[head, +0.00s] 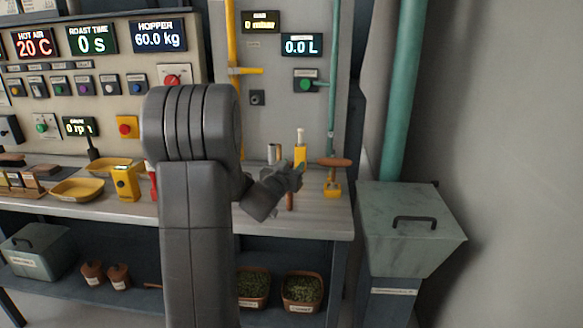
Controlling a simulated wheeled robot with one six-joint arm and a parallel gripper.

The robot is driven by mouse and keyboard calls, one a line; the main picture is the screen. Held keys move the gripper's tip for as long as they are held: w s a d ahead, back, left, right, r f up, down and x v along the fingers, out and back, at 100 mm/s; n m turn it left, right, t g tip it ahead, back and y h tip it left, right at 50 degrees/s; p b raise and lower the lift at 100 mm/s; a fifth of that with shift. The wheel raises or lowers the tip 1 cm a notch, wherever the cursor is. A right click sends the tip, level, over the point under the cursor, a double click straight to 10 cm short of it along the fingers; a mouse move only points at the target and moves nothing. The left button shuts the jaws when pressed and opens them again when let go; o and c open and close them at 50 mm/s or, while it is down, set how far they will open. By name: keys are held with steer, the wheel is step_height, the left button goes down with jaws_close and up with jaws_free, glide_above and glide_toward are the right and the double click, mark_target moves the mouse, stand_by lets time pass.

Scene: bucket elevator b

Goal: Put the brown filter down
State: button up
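My gripper (291,178) is over the right part of the bench, partly turned away behind my own arm. A small brown upright piece (290,201) shows just below its fingers. It may be the brown filter, but it is too small to be sure. I cannot tell whether the fingers hold it or whether it touches the bench. The finger gap is not clear. The bench top (318,222) is grey and bare in front of the gripper.
A yellow stand with a brown bar on top (333,164) is right of my gripper. A yellow bottle-like item (300,153) and a metal cylinder (274,153) stand behind. A yellow block (125,183) and a yellow tray (78,189) are left. A lidded grey bin (408,250) stands right.

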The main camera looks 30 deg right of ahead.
steer(key=shift+r, duration=0.1)
steer(key=shift+s+a, duration=0.1)
steer(key=v, duration=1.1)
steer(key=shift+s+a+b, duration=0.2)
steer(key=shift+s+b, duration=0.1)
